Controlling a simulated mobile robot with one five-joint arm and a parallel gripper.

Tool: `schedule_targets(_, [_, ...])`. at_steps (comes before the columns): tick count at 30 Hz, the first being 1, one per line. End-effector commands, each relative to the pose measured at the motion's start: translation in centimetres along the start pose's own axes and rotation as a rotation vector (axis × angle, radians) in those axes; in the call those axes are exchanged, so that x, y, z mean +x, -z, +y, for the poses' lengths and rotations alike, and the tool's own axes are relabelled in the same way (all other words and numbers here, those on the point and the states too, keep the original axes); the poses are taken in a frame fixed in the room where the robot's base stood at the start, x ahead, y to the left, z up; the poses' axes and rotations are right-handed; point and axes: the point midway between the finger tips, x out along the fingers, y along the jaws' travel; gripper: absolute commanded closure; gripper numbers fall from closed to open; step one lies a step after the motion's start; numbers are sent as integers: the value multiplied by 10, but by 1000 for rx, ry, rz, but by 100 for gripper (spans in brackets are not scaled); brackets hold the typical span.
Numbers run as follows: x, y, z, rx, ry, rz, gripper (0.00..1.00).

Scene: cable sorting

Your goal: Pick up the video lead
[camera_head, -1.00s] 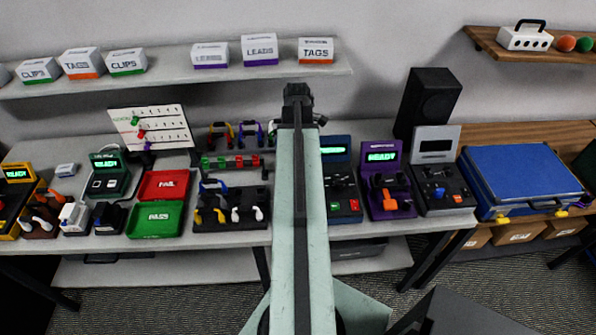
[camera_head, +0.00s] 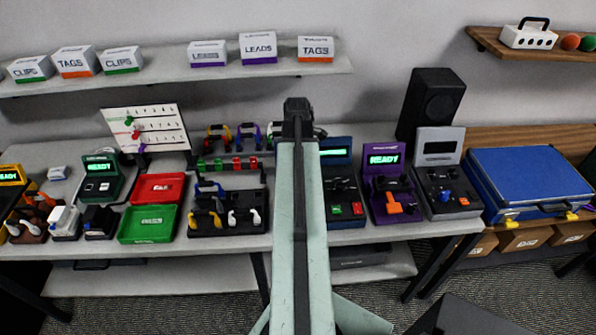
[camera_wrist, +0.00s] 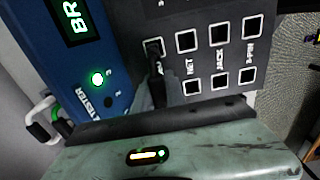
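My gripper (camera_head: 298,108) is at the end of my outstretched arm, over the back of the bench; its fingers are hidden from behind in the head view. In the wrist view, a dark narrow piece (camera_wrist: 155,62) stands at the leftmost socket column of a dark socket panel; I cannot tell whether it is a fingertip or a plug. Legible socket labels include NET and JACK. I cannot tell which is the video lead.
A blue tester (camera_head: 338,172) is right of my arm, and also shows in the wrist view (camera_wrist: 75,60). A purple tester (camera_head: 388,178), a grey one (camera_head: 437,155) and a blue case (camera_head: 528,180) are further right. Red (camera_head: 157,188) and green (camera_head: 147,224) trays lie left.

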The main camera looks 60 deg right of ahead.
Motion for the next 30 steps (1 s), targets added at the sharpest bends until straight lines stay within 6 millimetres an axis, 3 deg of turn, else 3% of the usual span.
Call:
schedule_targets(11, [-11,0,0,-1,0,0,100])
schedule_targets(24, [-96,1,0,-1,0,0,100])
schedule_targets(30, [-102,1,0,-2,0,0,100])
